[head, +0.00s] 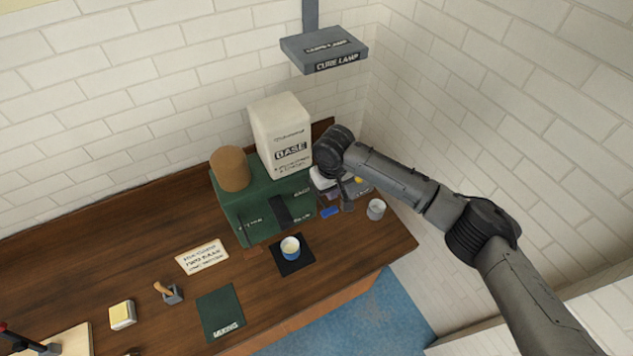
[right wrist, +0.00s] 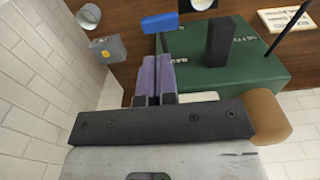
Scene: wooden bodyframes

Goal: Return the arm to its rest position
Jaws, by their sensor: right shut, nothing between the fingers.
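My right arm reaches in from the right of the head view. Its wrist is above the right end of the wooden bench (head: 150,230), beside the white BASE container (head: 283,135). The right gripper (head: 347,200) points down near a blue block (head: 331,212). In the right wrist view, the two purple-grey fingers (right wrist: 158,66) lie together, shut and empty. They overlap the edge of the green box (right wrist: 265,68) in that picture; I cannot tell the gap between them. My left gripper is out of view.
The green box (head: 240,215) carries the BASE container and a brown cylinder (head: 230,168). A cure lamp (head: 325,48) hangs above. A metal cup (head: 376,209) stands near the right end. A green mat (head: 220,308) lies in front.

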